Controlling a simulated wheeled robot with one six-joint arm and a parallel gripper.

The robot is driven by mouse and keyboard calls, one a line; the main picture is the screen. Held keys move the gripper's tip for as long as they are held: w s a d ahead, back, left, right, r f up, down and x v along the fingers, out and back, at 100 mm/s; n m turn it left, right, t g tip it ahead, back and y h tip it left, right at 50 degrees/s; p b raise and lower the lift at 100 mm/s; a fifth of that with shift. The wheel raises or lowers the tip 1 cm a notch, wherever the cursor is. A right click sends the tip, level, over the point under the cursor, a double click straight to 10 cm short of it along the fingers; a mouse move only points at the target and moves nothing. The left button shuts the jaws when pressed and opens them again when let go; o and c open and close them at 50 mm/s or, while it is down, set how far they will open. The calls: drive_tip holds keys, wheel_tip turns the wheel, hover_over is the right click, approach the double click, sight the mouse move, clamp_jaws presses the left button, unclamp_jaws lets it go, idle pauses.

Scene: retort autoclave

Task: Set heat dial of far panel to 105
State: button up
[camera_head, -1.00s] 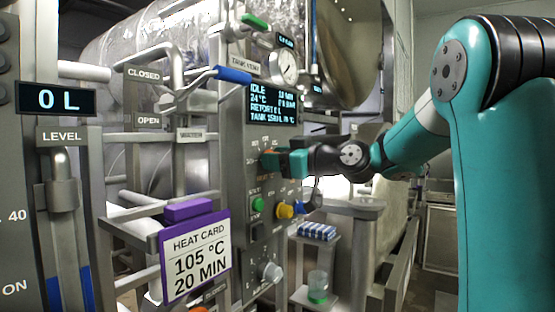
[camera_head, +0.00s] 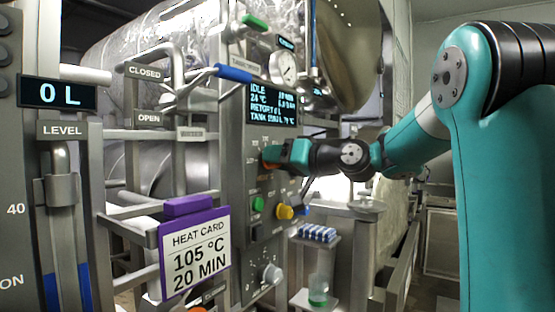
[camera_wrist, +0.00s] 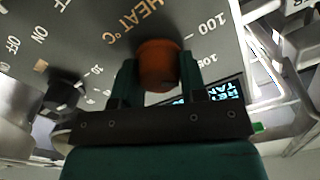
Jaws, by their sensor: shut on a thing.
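The heat dial (camera_wrist: 159,64) is an orange knob on the grey far panel (camera_head: 238,130). In the wrist view it sits between the two fingers of my gripper (camera_wrist: 160,80), which is shut on it. The label "HEAT °C" and a mark of 100 show on the panel around it. The dial's pointer is hidden, so its setting cannot be read. In the head view my gripper (camera_head: 284,155) reaches the panel from the right and covers most of the dial. The panel display (camera_head: 273,104) reads IDLE and 24 °C.
A heat card (camera_head: 195,250) reading 105 °C, 20 MIN hangs at the front. A green button (camera_head: 258,204), a yellow knob (camera_head: 285,212) and a grey knob (camera_head: 271,273) sit below the dial. A small shelf holds a blue-and-white rack (camera_head: 314,233). Pipes and handles crowd the left.

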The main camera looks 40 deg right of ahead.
drive_tip(key=shift+m, duration=0.5)
drive_tip(key=o, duration=0.9)
drive_tip(key=shift+o, duration=0.2)
drive_tip(key=shift+d, duration=0.1)
